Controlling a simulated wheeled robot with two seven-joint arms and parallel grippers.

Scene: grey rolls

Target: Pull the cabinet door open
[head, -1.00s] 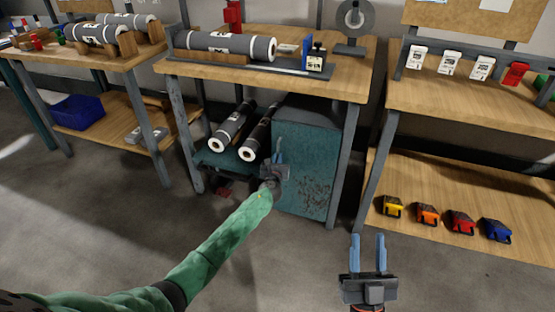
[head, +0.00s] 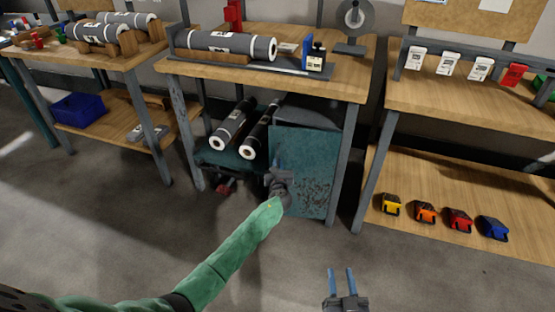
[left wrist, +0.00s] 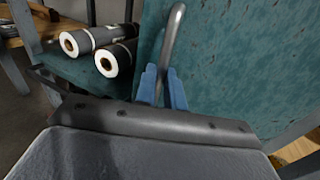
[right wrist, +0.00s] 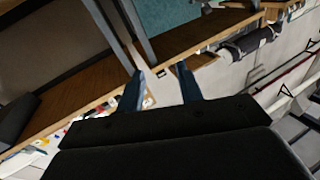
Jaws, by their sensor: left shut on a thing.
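The teal cabinet door (head: 312,165) is under the middle bench, its face worn and speckled at the lower right. It appears slightly ajar, its upper edge standing out from the grey cabinet top (head: 318,112). My left gripper (head: 278,163) is at the door's left side. In the left wrist view the blue fingers (left wrist: 163,85) are shut on the curved metal handle (left wrist: 175,25), in front of the teal door face (left wrist: 240,60). The handle's lower part is hidden between the fingers. My right gripper (head: 341,270) is open and empty above the floor; its spread fingers also show in the right wrist view (right wrist: 160,85).
Two rolls (head: 258,138) lie on the teal shelf left of the door. The bench's right leg (head: 346,165) stands close to the door's right edge. A shelf with coloured holders (head: 425,212) is at right. The floor before the door is clear apart from my arms.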

